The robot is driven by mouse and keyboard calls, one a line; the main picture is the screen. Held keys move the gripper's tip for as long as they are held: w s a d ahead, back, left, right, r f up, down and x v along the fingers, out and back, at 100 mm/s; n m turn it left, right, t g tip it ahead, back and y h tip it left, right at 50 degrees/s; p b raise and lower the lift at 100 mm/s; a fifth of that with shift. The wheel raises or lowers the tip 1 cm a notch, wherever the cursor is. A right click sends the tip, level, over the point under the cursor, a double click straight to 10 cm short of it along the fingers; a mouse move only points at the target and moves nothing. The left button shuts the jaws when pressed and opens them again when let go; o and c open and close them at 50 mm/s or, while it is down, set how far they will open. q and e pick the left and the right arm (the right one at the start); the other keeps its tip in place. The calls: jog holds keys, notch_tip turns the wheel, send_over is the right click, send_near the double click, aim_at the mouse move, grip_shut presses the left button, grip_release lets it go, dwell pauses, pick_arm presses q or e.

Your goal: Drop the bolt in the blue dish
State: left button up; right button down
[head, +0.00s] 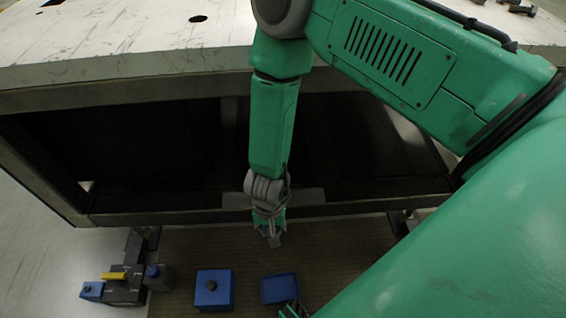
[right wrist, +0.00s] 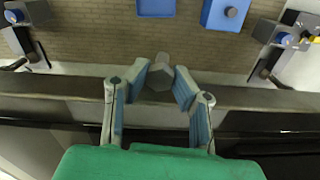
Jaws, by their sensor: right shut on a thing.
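My right gripper (head: 270,236) hangs at the lower middle of the head view, in front of the bench's lower edge. In the right wrist view its two blue-padded fingers (right wrist: 160,88) are shut on a grey hex-headed bolt (right wrist: 160,72). The bolt's lower part is hard to make out. The blue dish (head: 279,288) is a shallow rectangular tray on the brown floor mat, below the gripper in the head view. It also shows at the top edge of the right wrist view (right wrist: 156,8), partly cut off. The gripper and bolt are apart from it.
A blue box with a dark knob (head: 214,290) stands left of the dish. The bench's lower rail (head: 330,211) runs close behind my right gripper.

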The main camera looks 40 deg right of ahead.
jog(key=a+f+m+b, duration=0.3)
jog(key=a+f+m, duration=0.2)
jog(key=f+m, duration=0.55)
pick_arm(q)
notch_tip(320, 180, down, 15)
jog(key=b, duration=1.1)
jog(key=shift+a, duration=0.3)
pick_arm(e)
jog(key=s+d+f+m, duration=0.2)
jog(key=f+m, duration=0.6)
jog(key=f, duration=0.6)
jog(key=s+d+f+m, duration=0.2)
jog(key=f+m, duration=0.7)
jog(key=f, duration=0.5)
jog(key=shift+s+d+f, duration=0.25)
jog(key=shift+s+d, duration=0.05)
jog(key=shift+s, duration=0.05)
jog(key=c, duration=1.3)
grip_release()
